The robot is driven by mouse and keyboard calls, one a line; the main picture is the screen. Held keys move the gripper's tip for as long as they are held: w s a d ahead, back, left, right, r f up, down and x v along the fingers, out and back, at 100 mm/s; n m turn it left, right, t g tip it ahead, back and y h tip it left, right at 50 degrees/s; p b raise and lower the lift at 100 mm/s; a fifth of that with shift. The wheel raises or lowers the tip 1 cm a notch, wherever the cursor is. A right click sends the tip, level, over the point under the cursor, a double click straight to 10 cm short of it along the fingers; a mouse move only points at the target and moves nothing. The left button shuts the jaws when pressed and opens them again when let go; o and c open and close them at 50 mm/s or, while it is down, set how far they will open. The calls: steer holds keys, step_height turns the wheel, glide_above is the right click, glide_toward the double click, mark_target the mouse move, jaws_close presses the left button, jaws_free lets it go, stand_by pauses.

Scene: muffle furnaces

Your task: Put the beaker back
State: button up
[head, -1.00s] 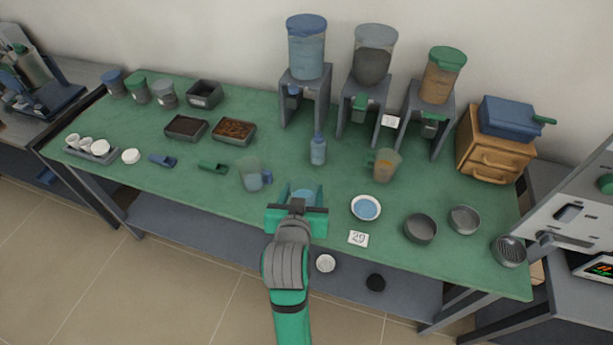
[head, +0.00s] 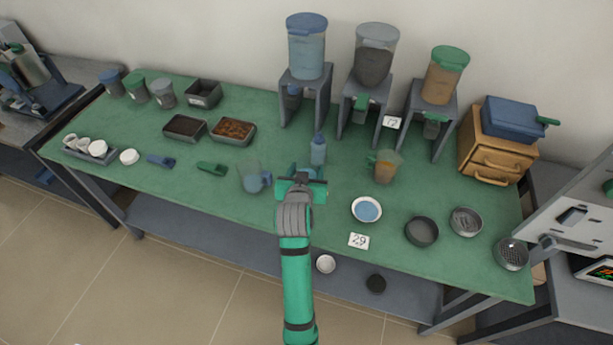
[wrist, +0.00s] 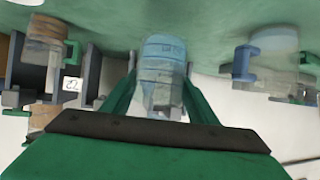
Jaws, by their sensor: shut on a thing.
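A clear beaker with a bluish tint (wrist: 163,65) stands between the two green fingers of my gripper (wrist: 160,98) in the wrist view. My gripper is shut on it. In the head view my gripper (head: 300,183) is over the middle of the green table, and only a bluish bit of the held beaker (head: 300,170) shows behind it. I cannot tell whether its base touches the table. A clear beaker with a blue handle (head: 251,178) stands just left of my gripper. A beaker with a green handle and orange contents (head: 384,167) stands to the right.
Three dispensers on grey stands, one with a blue hopper (head: 306,50), line the back.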

steer(key=shift+w+f, duration=0.3)
steer(key=shift+f, duration=0.05)
steer(key=shift+w+f, duration=0.15)
steer(key=shift+f, duration=1.5)
steer(key=shift+f, duration=0.2)
steer(key=o, duration=1.6)
steer(key=shift+o, duration=0.2)
steer(key=shift+w+r, duration=0.1)
